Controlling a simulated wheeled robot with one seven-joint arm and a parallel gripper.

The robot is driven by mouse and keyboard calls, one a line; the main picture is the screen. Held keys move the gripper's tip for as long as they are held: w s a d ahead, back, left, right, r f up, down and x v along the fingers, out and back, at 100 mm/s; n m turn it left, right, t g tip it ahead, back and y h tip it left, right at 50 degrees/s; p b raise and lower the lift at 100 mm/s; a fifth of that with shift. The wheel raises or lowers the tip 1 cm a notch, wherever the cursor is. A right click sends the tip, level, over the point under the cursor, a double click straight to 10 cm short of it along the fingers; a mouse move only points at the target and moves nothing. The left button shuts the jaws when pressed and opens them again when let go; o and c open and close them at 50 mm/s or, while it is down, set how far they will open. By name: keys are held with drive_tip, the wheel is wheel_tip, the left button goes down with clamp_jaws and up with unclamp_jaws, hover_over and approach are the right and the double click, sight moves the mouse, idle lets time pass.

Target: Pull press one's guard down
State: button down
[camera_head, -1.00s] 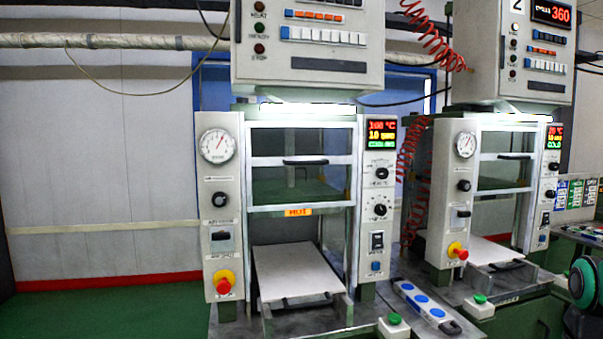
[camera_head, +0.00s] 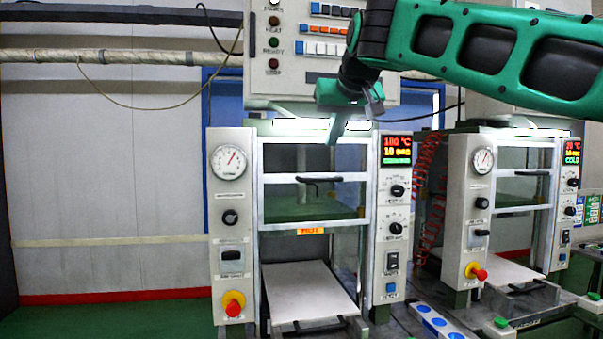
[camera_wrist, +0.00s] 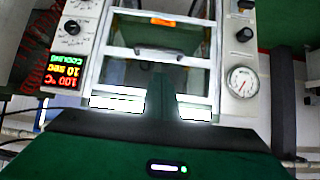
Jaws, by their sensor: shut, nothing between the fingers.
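Press one (camera_head: 230,200) stands at the middle left, with a gauge on its left column and a lit display on its right one. Its guard (camera_head: 285,200) is a clear pane in a pale frame, with a dark handle (camera_head: 318,180) along the upper part and an orange label below. The guard sits across the upper part of the opening, leaving the lower part open. My gripper (camera_head: 338,138) is shut and empty, pointing down, above the handle and apart from it in the picture. The wrist view shows the handle (camera_wrist: 158,55) upside down beyond the fingers (camera_wrist: 160,78).
A white plate (camera_head: 305,290) lies in press one's lower opening. A control box (camera_head: 290,65) hangs above, behind my arm. Press two (camera_head: 460,210) stands to the right. A blue-buttoned strip (camera_head: 440,325) and a green button (camera_head: 501,322) are at the front right.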

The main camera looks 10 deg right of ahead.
drive_tip(key=a+r, duration=0.1)
approach(314, 168)
drive_tip(key=a+f, duration=0.2)
drive_tip(key=shift+w+d+f, duration=0.1)
drive_tip(key=shift+w+f, duration=0.05)
drive_tip(key=shift+f, duration=0.65)
drive_tip(key=shift+w+d+f, duration=0.1)
drive_tip(key=shift+w+f, duration=0.05)
drive_tip(key=shift+f, duration=0.7)
